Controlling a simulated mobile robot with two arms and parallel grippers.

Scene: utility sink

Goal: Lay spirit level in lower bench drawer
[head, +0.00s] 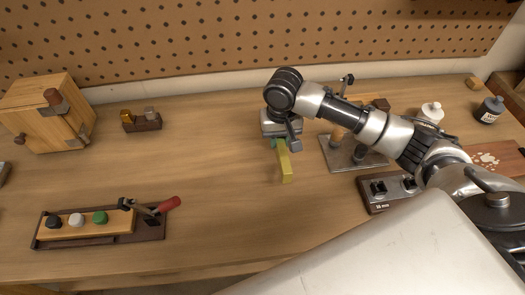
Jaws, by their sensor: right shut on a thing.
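My right gripper (283,142) hangs over the middle of the bench, pointing down. It is shut on a yellow-green bar, the spirit level (286,168). The upper end of the level is hidden in the jaws, and its free end points toward the front of the bench. I cannot tell whether the level touches the bench top. The lower bench drawer is not visible from here. My left gripper is not in view.
A wooden box (42,112) stands at the back left, near a small dark block holder (141,121). A tray with coloured knobs (50,242) lies front left. A metal plate (345,155), a dark device (382,205) and bottles (431,113) are right. The centre-left bench is clear.

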